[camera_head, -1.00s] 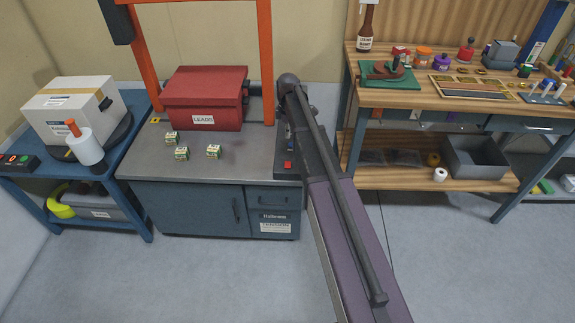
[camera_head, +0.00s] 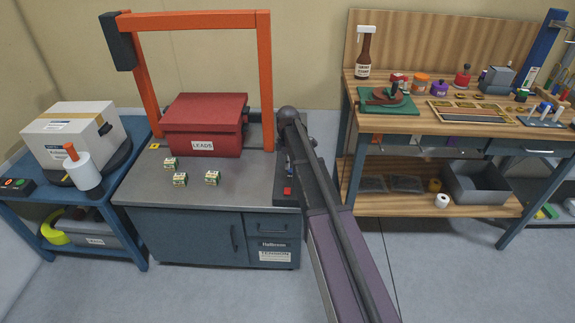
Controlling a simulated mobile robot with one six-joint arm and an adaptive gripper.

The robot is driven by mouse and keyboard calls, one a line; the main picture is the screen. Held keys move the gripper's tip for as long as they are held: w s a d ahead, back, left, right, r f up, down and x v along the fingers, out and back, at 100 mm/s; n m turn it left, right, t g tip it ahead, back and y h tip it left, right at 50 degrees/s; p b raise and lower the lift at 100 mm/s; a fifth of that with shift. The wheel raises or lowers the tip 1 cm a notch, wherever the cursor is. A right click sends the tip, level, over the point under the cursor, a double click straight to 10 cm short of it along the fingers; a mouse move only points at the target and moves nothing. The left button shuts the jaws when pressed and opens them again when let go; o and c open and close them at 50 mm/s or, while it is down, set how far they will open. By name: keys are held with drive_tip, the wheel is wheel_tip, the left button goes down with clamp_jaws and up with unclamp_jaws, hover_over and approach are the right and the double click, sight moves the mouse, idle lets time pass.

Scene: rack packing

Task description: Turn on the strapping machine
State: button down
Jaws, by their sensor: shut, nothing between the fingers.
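The strapping machine is a blue-grey cabinet with a grey top (camera_head: 240,191) and an orange arch (camera_head: 200,20) standing over it. A dark control panel with a red button (camera_head: 287,191) is at the right end of its top. My arm (camera_head: 335,215) reaches up from the bottom of the picture and covers the right part of this panel. My gripper cannot be made out; the arm hides the area where it would be. The panel's other controls are too small or covered to read.
A red box labelled LEADS (camera_head: 205,124) sits under the arch, with several small cartons (camera_head: 180,179) in front. A blue cart (camera_head: 120,178) with a white box (camera_head: 72,138) is at left. A wooden workbench (camera_head: 415,118) stands close to my arm at right.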

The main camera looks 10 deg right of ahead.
sight(288, 193)
drive_tip(key=shift+s+a+f+b, duration=0.1)
drive_tip(key=shift+s+f+b, duration=0.15)
drive_tip(key=shift+f+b, duration=1.6)
drive_tip(key=shift+s+a+f+b, duration=0.1)
drive_tip(key=shift+s+f+b, duration=0.1)
drive_tip(key=shift+f+b, duration=1.7)
drive_tip(key=shift+s+f+b, duration=0.25)
drive_tip(key=shift+f+b, duration=1.45)
drive_tip(key=shift+f, duration=0.25)
drive_tip(key=shift+d, duration=0.15)
